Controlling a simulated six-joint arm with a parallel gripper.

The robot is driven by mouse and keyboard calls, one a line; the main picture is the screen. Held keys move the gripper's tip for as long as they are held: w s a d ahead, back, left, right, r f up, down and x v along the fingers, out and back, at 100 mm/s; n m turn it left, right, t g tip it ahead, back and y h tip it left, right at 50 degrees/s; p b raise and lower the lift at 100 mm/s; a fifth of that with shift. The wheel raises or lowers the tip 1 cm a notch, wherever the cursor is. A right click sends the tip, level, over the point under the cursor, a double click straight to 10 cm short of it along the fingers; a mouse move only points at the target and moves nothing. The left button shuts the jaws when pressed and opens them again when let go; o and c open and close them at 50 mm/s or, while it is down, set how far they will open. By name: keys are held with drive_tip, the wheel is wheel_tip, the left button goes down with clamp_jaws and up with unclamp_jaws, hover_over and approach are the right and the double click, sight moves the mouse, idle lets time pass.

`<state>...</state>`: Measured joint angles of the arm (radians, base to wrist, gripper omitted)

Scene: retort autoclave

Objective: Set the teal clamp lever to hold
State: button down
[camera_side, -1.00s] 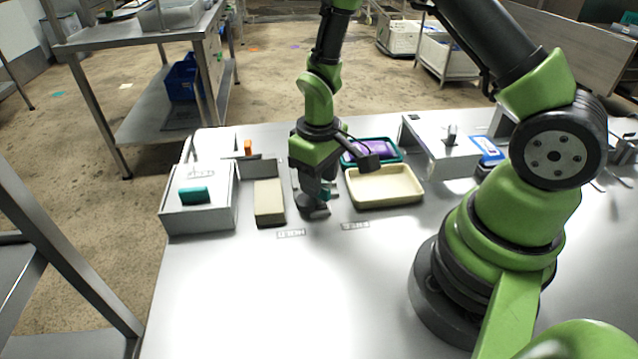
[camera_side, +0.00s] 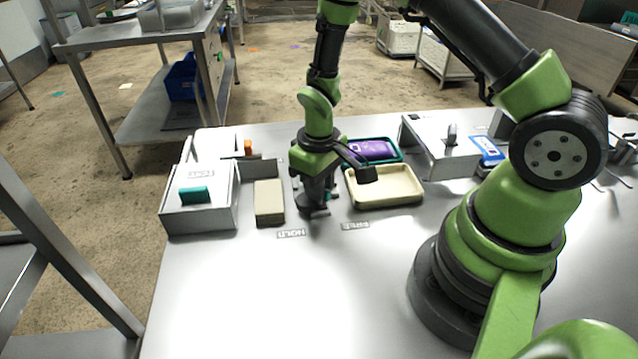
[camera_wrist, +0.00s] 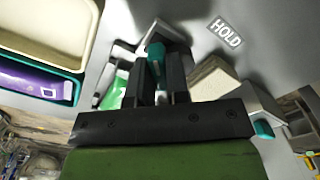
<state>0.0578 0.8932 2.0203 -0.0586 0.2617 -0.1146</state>
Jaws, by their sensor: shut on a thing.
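The teal clamp lever (camera_wrist: 155,55) stands between the two fingers of my gripper (camera_wrist: 160,70) in the wrist view. My gripper is shut on it. In the side view my gripper (camera_side: 316,195) points down at a dark clamp base (camera_side: 314,211) on the bench, and the lever is hidden behind the fingers. The HOLD label (camera_side: 291,233) lies in front of the clamp, to the left. The FREE label (camera_side: 355,226) lies to the right. The HOLD label also shows in the wrist view (camera_wrist: 226,32), right of the lever.
A beige block (camera_side: 269,202) stands left of the clamp. A grey box (camera_side: 200,215) with a teal piece (camera_side: 194,194) is farther left. A cream tray (camera_side: 384,200) and a teal tray with a purple pack (camera_side: 371,150) are close on the right. The front bench is clear.

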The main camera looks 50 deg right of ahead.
drive_tip(key=m, duration=0.4)
drive_tip(key=shift+m, duration=0.3)
drive_tip(key=m, duration=0.4)
drive_tip(key=shift+m, duration=0.3)
drive_tip(key=m, duration=0.4)
drive_tip(key=shift+m, duration=2.2)
drive_tip(key=c, duration=1.1)
unclamp_jaws()
